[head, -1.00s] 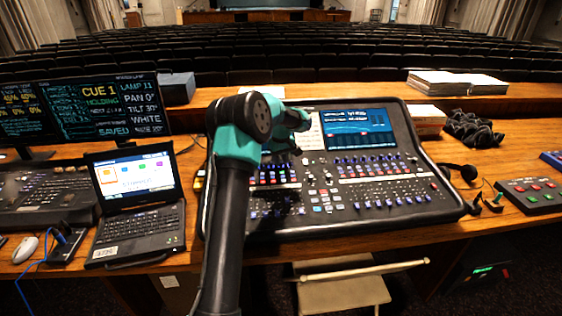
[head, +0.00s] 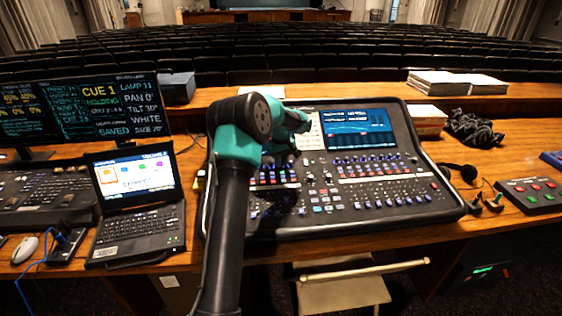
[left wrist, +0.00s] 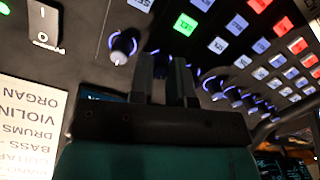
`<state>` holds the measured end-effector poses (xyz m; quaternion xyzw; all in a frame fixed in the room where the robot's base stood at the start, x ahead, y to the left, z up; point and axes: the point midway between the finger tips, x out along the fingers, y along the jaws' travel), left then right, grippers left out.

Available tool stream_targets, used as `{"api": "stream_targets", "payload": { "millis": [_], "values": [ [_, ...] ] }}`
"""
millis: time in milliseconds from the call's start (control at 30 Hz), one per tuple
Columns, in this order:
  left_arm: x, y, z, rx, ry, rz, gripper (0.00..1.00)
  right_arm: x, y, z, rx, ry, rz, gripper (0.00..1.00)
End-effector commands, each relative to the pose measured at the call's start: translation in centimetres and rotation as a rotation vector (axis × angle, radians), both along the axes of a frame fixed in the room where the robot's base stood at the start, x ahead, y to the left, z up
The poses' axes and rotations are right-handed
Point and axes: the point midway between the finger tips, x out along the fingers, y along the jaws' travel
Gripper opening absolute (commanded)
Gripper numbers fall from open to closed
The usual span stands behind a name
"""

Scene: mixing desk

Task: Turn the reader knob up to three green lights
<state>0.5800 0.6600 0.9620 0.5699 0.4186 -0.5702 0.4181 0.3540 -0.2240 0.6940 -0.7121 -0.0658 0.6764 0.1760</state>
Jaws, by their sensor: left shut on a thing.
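The mixing console (head: 440,213) stands in the middle of the desk, with rows of small knobs and coloured buttons. In the left wrist view, my left gripper (left wrist: 166,62) points at the panel, its two dark fingers closed on a knob with a blue light ring (left wrist: 182,46), mostly hidden by the fingers. Another blue-ringed knob (left wrist: 121,47) is beside it, apart from the fingers. A green button (left wrist: 184,25) is lit just beyond the fingertips. In the head view, my arm hides the grip. I cannot tell which lights belong to the held knob.
A paper with instrument names (left wrist: 28,125) lies beside the knobs. The console screen (head: 360,128) is lit. A laptop (head: 135,205) and monitors (head: 105,105) are on the left. A headset (head: 468,173) and a button box (head: 530,195) are on the right.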

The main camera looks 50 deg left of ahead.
Motion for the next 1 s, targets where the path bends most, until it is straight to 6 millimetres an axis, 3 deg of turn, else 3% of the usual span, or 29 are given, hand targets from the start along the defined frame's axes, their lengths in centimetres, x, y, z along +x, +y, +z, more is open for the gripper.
{"api": "stream_targets", "payload": {
  "millis": [700,1000],
  "values": [
    [0.05,-0.01,0.04,0.028,0.035,-0.406,0.0,0.0,0.0,0.0,0.0,0.0,0.0,0.43],
    [0.06,-0.01,0.06,0.034,0.042,-0.497,0.0,0.0,0.0,0.0,0.0,0.0,0.0,0.43]
  ]
}}
